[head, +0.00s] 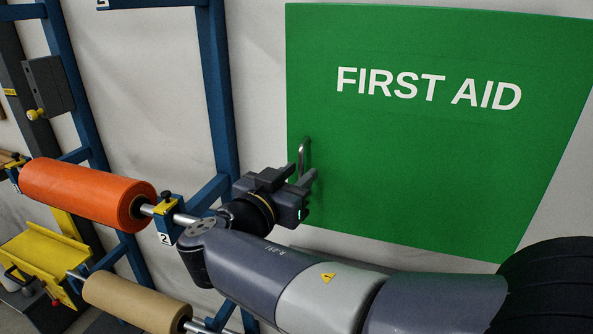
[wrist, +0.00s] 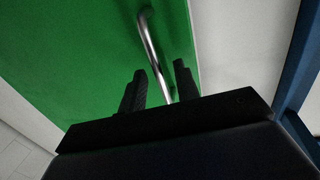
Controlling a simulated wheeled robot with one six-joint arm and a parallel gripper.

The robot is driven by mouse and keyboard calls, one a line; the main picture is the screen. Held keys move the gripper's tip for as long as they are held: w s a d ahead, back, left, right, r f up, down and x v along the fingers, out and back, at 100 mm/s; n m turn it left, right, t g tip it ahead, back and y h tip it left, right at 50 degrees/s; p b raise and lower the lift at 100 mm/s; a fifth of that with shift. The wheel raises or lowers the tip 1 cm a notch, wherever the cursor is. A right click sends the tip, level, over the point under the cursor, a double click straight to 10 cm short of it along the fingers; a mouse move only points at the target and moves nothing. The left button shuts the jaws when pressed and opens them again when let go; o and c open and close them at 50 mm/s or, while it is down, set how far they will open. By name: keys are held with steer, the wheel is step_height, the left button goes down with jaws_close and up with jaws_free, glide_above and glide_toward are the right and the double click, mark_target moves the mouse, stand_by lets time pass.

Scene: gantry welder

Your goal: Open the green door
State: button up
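The green door (head: 430,150) reads "FIRST AID" and hangs on the white wall. It looks closed, and it also fills much of the wrist view (wrist: 90,60). Its metal bar handle (head: 303,152) is upright near the door's lower left edge. My gripper (head: 297,177) is at the handle's lower part. In the wrist view the two dark fingers (wrist: 158,85) stand apart, with the handle (wrist: 152,45) running down between them. A gap shows between the fingers and the bar. The handle's lower end is hidden behind the gripper body.
A blue rack (head: 218,100) stands left of the door, close to my gripper. It carries an orange roll (head: 80,190) and a tan roll (head: 135,303). A black rounded object (head: 550,285) is at the lower right. White wall (head: 262,70) lies between rack and door.

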jaws_close()
stand_by(0.3)
stand_by(0.4)
